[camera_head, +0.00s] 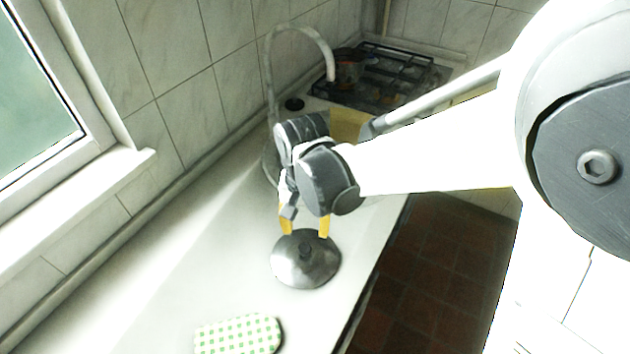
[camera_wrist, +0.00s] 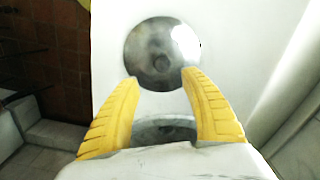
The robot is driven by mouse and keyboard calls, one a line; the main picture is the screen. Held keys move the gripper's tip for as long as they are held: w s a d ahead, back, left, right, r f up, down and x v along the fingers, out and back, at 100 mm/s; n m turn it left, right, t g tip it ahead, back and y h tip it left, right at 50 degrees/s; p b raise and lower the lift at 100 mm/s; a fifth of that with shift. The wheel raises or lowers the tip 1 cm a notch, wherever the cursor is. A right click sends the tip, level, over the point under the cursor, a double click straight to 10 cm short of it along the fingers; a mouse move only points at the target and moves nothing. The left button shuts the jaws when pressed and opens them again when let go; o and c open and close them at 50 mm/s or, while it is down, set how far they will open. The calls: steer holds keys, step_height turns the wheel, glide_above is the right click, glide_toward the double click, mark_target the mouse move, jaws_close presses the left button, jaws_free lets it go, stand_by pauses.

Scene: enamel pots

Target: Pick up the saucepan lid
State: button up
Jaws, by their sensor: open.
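The saucepan lid (camera_head: 306,267) is a round, shiny metal lid with a dark knob in its middle. It lies on the white counter, and it also shows in the wrist view (camera_wrist: 148,76). My gripper (camera_head: 306,230) has two yellow fingers and is above the far edge of the lid, pointing down. In the wrist view my gripper (camera_wrist: 160,78) is open and empty. Its fingertips are apart, with the lid's knob beyond them. I cannot tell whether the fingertips touch the lid.
A green-and-white checked cloth item (camera_head: 238,335) lies on the counter nearer the camera. A tall curved faucet (camera_head: 268,90) stands behind my gripper. A stove (camera_head: 385,75) with a dark pot (camera_head: 347,70) is at the far end. The counter (camera_head: 190,270) left of the lid is clear.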

mark_target(305, 249)
steer(key=f, duration=0.1)
steer(key=f+b, duration=0.1)
steer(key=f, duration=0.2)
steer(key=shift+s+a+f, duration=0.15)
steer(key=shift+s, duration=0.1)
step_height(305, 249, down, 6)
steer(key=b, duration=0.3)
steer(key=shift+a, duration=0.1)
steer(key=shift+r, duration=0.25)
jaws_close()
